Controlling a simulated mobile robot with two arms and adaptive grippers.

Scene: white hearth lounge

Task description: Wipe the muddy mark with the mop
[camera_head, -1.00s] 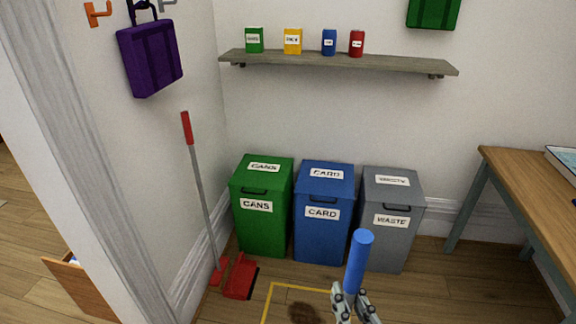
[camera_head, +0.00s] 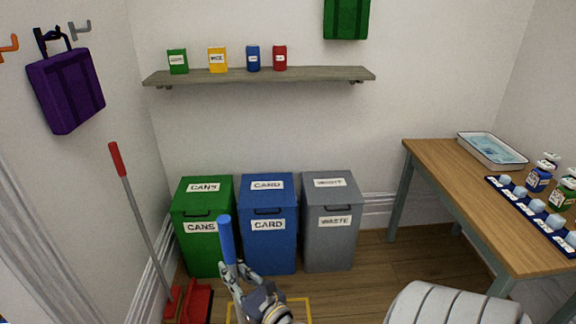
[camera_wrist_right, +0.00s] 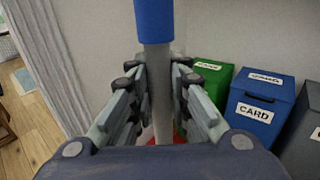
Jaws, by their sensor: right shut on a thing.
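The mop shows as a blue handle (camera_head: 227,240) on a grey pole. In the right wrist view the pole (camera_wrist_right: 161,95) stands between both fingers (camera_wrist_right: 160,85), with the blue handle (camera_wrist_right: 154,20) above. The mop's head is not visible. The muddy mark does not show now; only part of a yellow floor outline (camera_head: 308,306) is seen behind my right gripper. My left gripper is not in view.
Green (camera_head: 202,248), blue (camera_head: 281,245) and grey (camera_head: 343,240) bins stand along the wall. A red-handled broom (camera_head: 138,210) and red dustpan (camera_head: 199,302) stand at the left. A wooden table (camera_head: 440,175) with a tray (camera_head: 492,152) is at the right. Floor is clear between bins and table.

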